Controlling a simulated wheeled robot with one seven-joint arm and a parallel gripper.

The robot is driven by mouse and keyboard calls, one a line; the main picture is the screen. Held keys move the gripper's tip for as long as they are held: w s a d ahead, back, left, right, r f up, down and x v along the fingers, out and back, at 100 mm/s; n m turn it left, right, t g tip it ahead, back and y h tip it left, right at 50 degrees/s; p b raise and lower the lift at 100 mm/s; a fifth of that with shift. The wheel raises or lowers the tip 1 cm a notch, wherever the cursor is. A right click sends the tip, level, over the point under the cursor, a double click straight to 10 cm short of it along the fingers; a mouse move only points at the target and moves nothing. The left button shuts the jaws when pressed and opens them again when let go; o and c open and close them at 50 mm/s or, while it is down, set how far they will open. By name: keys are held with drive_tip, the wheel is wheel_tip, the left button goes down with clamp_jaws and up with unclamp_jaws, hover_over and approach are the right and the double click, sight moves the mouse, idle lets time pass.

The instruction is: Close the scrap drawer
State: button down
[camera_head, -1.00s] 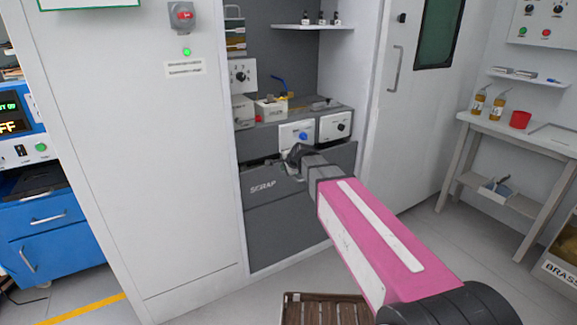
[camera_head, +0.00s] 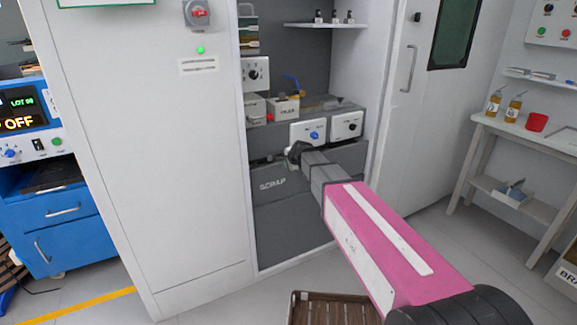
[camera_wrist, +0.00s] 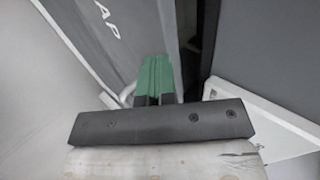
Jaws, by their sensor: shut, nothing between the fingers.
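The scrap drawer (camera_head: 272,196) is a dark grey front lettered SCRAP, low in the cabinet's open bay. A dark gap shows along its top edge, so it looks slightly open; how far is hard to tell. My gripper (camera_head: 293,153) is at the top edge of the drawer front, below the white control boxes. In the wrist view my green fingers (camera_wrist: 154,74) are together and empty, close over the drawer front (camera_wrist: 80,35) beside the dark gap. A pale handle bar (camera_wrist: 127,94) shows partly behind them. Whether the fingers touch the drawer is unclear. My arm hides the drawer's right part.
White control boxes (camera_head: 307,132) sit just above the drawer. The tall white cabinet door panel (camera_head: 150,170) is to the left, and another white door (camera_head: 412,130) to the right. A brown slatted crate (camera_head: 330,309) stands on the floor in front.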

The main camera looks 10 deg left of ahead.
drive_tip(key=w+a, duration=0.2)
drive_tip(key=w, duration=0.1)
drive_tip(key=shift+w+a, duration=0.15)
drive_tip(key=shift+w, duration=0.15)
drive_tip(key=shift+s+d, duration=0.35)
drive_tip(key=shift+s, duration=0.15)
drive_tip(key=s+d+f+v, duration=0.1)
drive_tip(key=s+f+v, duration=0.1)
drive_tip(key=v, duration=1)
drive_tip(key=s+d+f+n+g+h, duration=0.2)
drive_tip(key=s+d+f+n+g, duration=0.2)
drive_tip(key=s+d+f, duration=0.5)
drive_tip(key=s+d+f+n+g+h, duration=0.3)
drive_tip(key=s+d+f+n, duration=0.4)
drive_tip(key=s+d+f, duration=0.3)
drive_tip(key=s+d, duration=0.4)
drive_tip(key=d, duration=0.3)
drive_tip(key=shift+s+d+f+g, duration=0.25)
drive_tip(key=shift+s+d+g, duration=0.05)
drive_tip(key=shift+g, duration=0.1)
